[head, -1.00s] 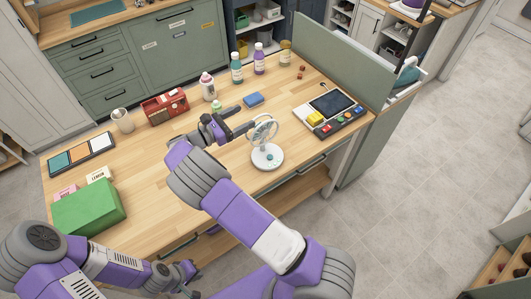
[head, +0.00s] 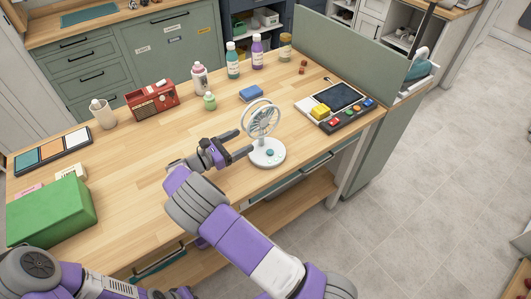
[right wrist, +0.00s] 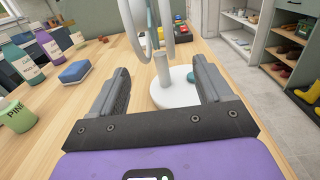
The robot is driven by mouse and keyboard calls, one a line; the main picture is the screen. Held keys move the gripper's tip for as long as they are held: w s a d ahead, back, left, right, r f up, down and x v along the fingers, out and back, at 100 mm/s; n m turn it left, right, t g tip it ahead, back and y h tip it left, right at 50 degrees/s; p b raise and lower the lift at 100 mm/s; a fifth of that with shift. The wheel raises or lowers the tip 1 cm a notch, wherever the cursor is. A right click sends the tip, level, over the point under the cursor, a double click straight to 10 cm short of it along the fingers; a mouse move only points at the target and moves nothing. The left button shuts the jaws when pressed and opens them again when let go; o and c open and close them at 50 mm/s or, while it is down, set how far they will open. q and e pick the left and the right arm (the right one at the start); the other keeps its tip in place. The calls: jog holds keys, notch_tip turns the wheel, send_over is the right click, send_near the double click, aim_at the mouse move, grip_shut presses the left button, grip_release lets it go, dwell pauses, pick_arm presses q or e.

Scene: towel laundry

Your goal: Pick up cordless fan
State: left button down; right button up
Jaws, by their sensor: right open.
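The white cordless fan (head: 267,154) stands upright on the wooden table near its front edge, with a round head, a thin stem and a disc base with a teal button. My right gripper (head: 244,143) is open, just left of the fan, its fingers pointing at the stem. In the right wrist view the fan's stem (right wrist: 162,72) shows between the two open fingers (right wrist: 160,78), and the base lies beyond and below them. The fan's head is cut off at the top there. No grip shows. My left gripper (head: 180,294) is barely visible at the bottom edge; its jaws are unclear.
A blue sponge (head: 251,92) and a small green jar (head: 210,101) lie behind the gripper. A button console (head: 344,104) stands right of the fan. A green panel (head: 350,47) borders the table's right end.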

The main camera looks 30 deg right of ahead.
aim_at(257, 131)
jog(key=shift+d+f, duration=0.3)
jog(key=shift+d, duration=0.05)
jog(key=d, duration=0.4)
jog(key=w+d+b, duration=0.1)
jog(key=d, duration=0.2)
jog(key=shift+w+r, duration=0.1)
jog(key=shift+r, duration=0.2)
jog(key=shift+a, duration=0.1)
jog(key=shift+c, duration=0.4)
grip_shut()
jog(key=shift+r, duration=0.15)
